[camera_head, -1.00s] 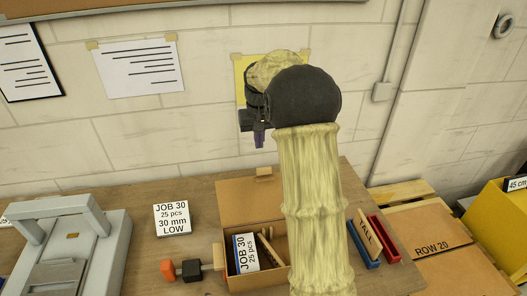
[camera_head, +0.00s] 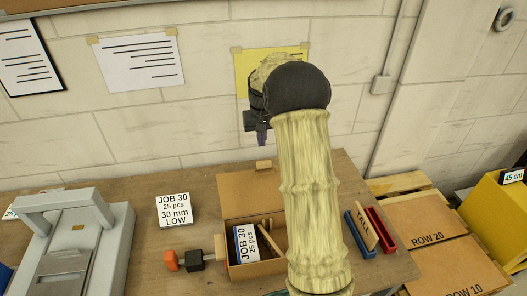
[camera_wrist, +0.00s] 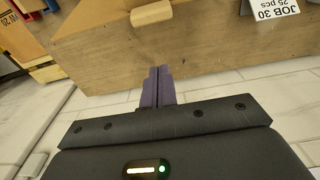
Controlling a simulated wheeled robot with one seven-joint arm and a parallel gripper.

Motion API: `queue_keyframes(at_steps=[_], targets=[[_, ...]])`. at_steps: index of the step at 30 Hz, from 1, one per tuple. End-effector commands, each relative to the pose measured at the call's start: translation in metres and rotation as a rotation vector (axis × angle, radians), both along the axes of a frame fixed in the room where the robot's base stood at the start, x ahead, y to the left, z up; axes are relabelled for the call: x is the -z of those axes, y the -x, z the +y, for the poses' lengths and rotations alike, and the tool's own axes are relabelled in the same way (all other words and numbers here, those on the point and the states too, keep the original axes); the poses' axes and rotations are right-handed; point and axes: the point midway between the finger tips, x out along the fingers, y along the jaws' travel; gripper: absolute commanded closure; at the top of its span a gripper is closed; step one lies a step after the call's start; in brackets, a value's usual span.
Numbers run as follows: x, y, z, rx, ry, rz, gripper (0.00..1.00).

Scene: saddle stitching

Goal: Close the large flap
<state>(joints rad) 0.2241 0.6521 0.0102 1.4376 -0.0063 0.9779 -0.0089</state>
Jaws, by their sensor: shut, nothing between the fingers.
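The open cardboard box stands on the workbench in the head view, its front wall (camera_head: 258,271) partly hidden by my arm. Its large flap (camera_head: 250,195) is swung up and back at the rear, with a light tab (camera_head: 263,165) on its far edge. A tab (camera_wrist: 152,14), apparently this one, shows at the top of the wrist view. A smaller tab (camera_head: 220,246) is at the box's left side. My gripper (camera_head: 262,138) is above and behind the flap, near the wall, apart from it. Its purple fingers (camera_wrist: 157,86) are together and empty.
Inside the box are a JOB 30 card (camera_head: 246,243) and wooden strips. An orange-and-black tool (camera_head: 184,261) lies left, beside a grey machine (camera_head: 78,250). Blue (camera_head: 360,237) and red (camera_head: 380,230) holders stand right. The wall is close behind the bench.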

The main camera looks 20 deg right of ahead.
Motion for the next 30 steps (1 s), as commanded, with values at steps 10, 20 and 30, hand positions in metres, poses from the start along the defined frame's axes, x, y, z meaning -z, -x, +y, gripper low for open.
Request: queue_keyframes(at_steps=[10, 20, 30], targets=[[0.039, 0.007, 0.001, 0.001, 0.000, 0.000, 1.00], [0.033, 0.033, 0.007, 0.000, 0.000, -0.001, 1.00], [0.035, 0.035, 0.007, 0.000, 0.000, -0.001, 1.00]])
